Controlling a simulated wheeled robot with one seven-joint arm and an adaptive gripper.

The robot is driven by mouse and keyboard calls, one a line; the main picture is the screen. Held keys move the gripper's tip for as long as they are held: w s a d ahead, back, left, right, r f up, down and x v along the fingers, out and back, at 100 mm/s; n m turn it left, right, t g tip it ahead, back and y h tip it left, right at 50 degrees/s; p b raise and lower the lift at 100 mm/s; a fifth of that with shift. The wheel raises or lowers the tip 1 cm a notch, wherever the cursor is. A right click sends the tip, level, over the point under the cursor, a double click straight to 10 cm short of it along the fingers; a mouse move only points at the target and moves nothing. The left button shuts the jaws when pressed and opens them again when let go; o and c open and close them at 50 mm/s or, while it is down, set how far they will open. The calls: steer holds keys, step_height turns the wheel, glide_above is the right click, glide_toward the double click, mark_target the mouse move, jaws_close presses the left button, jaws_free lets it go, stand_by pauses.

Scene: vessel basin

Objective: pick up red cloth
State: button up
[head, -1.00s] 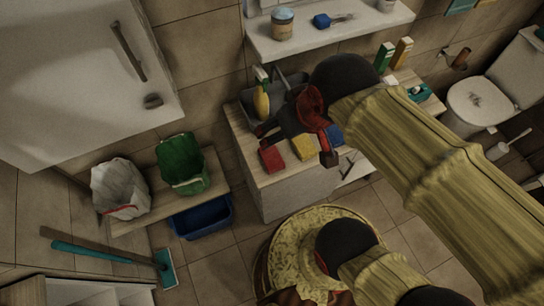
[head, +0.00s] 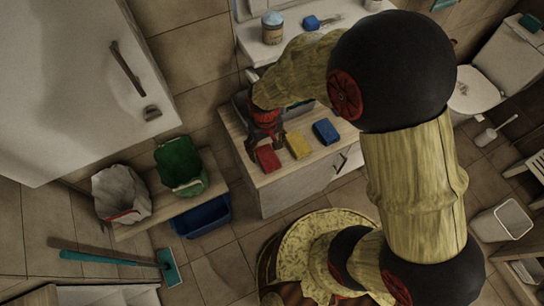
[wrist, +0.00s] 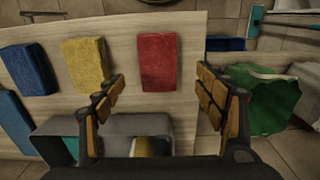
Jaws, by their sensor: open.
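The red cloth (head: 268,158) is a folded block lying near the front left corner of the wooden counter top (head: 286,171). My gripper (head: 266,143) is over the counter's left part, just behind the red cloth in the head view. In the wrist view my gripper (wrist: 161,84) is open, with nothing between its fingers. My arm hides part of the counter's back.
A yellow cloth (head: 299,146) and a blue cloth (head: 326,132) lie in a row beside the red one. A grey caddy (wrist: 110,128) stands close under my fingers.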

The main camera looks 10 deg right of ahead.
mark_target(268, 156)
step_height(268, 156, down, 7)
steer(key=shift+w+d+r+b, duration=0.1)
steer(key=shift+d+r+b, duration=0.05)
steer(key=shift+b, duration=0.45)
steer(key=shift+c, duration=0.7)
steer(key=c, duration=1)
